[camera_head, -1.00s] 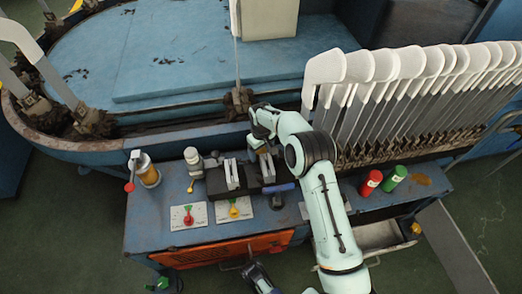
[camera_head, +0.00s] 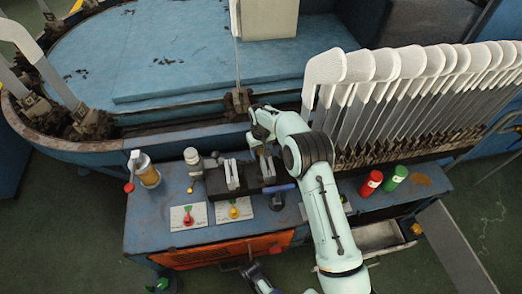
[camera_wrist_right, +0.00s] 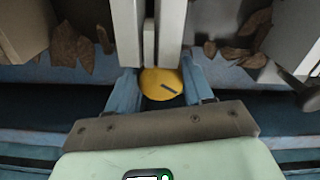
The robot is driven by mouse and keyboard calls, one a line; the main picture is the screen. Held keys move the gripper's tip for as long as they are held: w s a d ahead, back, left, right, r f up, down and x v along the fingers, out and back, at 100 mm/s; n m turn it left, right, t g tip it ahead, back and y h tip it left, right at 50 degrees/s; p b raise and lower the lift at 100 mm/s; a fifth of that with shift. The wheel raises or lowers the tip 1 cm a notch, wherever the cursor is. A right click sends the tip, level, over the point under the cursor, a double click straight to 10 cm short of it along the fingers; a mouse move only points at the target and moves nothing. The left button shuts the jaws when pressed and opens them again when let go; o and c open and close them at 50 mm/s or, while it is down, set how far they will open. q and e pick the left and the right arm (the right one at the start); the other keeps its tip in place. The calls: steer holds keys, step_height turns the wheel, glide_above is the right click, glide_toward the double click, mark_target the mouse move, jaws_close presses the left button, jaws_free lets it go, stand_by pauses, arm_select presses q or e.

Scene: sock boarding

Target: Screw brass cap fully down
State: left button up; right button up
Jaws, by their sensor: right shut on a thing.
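The brass cap (camera_wrist_right: 160,83) is a round yellow disc with a dark slanted line on its face, seen in the right wrist view. It sits between the two blue fingers of my right gripper (camera_wrist_right: 160,90), which is shut on it. Pale upright bars stand just beyond the cap. In the head view my right gripper (camera_head: 265,158) reaches down at the right end of a dark fixture (camera_head: 216,184) on the blue bench, and it hides the cap there. Part of what looks like my left gripper (camera_head: 256,275) shows at the bottom edge; its jaws are unclear.
A row of white sock forms (camera_head: 395,80) stands close to the right of my right arm. A red can (camera_head: 370,183) and a green can (camera_head: 395,178) stand on the bench (camera_head: 150,225). Two lever plates (camera_head: 188,217) and an amber oiler (camera_head: 146,172) are at left.

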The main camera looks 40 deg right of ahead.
mark_target(260, 152)
steer(key=m, duration=0.3)
steer(key=shift+s+a+f, duration=0.1)
steer(key=shift+f, duration=0.1)
arm_select(q)
steer(key=shift+s+f, duration=0.35)
arm_select(e)
steer(key=shift+a+m, duration=0.1)
steer(key=shift+m, duration=1.5)
steer(key=o, duration=1)
steer(key=shift+o, duration=0.2)
steer(key=shift+r, duration=0.6)
arm_select(q)
steer(key=shift+g+h, duration=0.4)
steer(key=shift+g, duration=0.2)
steer(key=s+d+r+p, duration=0.2)
steer(key=s+r, duration=0.1)
steer(key=shift+s+r+p, duration=0.15)
steer(key=shift+r+p, duration=0.05)
steer(key=shift+p, duration=0.15)
arm_select(e)
step_height(260, 152, up, 12)
steer(key=shift+r, duration=0.1)
